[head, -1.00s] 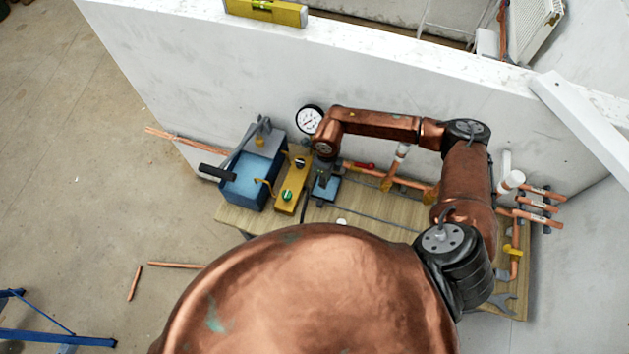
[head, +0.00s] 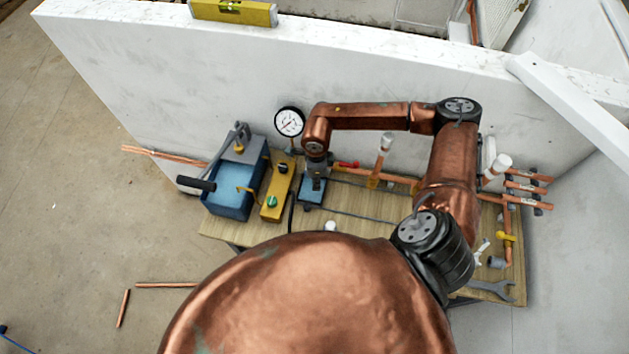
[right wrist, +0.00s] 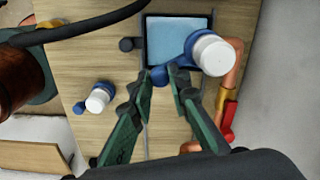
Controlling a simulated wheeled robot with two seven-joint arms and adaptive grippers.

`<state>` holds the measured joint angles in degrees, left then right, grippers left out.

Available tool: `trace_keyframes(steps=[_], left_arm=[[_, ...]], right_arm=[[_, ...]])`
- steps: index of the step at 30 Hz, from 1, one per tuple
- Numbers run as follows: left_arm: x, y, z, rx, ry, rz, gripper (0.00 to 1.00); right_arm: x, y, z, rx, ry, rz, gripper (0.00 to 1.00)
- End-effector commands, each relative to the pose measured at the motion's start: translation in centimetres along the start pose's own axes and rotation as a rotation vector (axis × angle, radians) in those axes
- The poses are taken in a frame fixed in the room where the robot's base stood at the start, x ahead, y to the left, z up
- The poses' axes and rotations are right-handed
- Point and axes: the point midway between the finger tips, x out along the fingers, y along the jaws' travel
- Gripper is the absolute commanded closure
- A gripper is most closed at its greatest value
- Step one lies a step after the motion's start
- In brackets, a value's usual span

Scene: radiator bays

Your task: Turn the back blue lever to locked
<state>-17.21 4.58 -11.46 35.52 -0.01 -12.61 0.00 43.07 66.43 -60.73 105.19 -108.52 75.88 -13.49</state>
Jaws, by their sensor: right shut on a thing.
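The back blue lever (right wrist: 189,76) shows in the right wrist view, extending down-left from a blue valve with a white cap (right wrist: 211,54), beside a light-blue tray (right wrist: 167,28). My right gripper (right wrist: 170,76) has its two dark green fingers shut on the lever's end. In the head view my right gripper (head: 316,184) points down over the blue tray (head: 312,203), and the lever is hidden there. A second blue valve with a white cap (right wrist: 98,98) stands apart on the left in the wrist view. My left gripper is not in view.
A red-handled copper pipe (right wrist: 229,120) runs close beside the gripper. A pressure gauge (head: 289,122), yellow block (head: 277,192) and blue tank (head: 231,200) stand to its left in the head view. A white wall (head: 215,80) rises behind the bench (head: 375,222).

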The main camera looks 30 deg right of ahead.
Motion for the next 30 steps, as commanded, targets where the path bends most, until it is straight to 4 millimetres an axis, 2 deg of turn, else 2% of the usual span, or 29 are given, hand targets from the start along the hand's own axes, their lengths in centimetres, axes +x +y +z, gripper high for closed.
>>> trace_keyframes(steps=[4, 5, 12, 20, 23, 26, 30], left_arm=[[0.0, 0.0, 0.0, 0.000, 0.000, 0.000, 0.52], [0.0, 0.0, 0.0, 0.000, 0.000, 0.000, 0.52], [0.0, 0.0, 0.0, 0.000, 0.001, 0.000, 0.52], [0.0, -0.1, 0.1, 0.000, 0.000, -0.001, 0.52], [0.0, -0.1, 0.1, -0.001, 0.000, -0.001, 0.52], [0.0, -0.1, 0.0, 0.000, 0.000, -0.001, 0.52], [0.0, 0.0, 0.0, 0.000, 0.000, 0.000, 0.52]], right_arm=[[-0.1, -0.1, 0.0, 0.000, 0.001, -0.002, 1.00], [-0.1, -0.1, 0.0, 0.000, 0.001, -0.002, 0.81], [-0.1, -0.1, 0.0, 0.000, 0.001, -0.001, 0.66], [-0.1, -0.1, 0.0, 0.000, 0.001, -0.001, 0.66], [-0.7, -0.1, 0.0, 0.000, 0.000, -0.003, 0.66], [-2.1, -0.2, 0.1, 0.000, -0.002, -0.003, 0.66], [-5.0, -0.2, 0.1, 0.000, -0.001, -0.005, 0.66]])
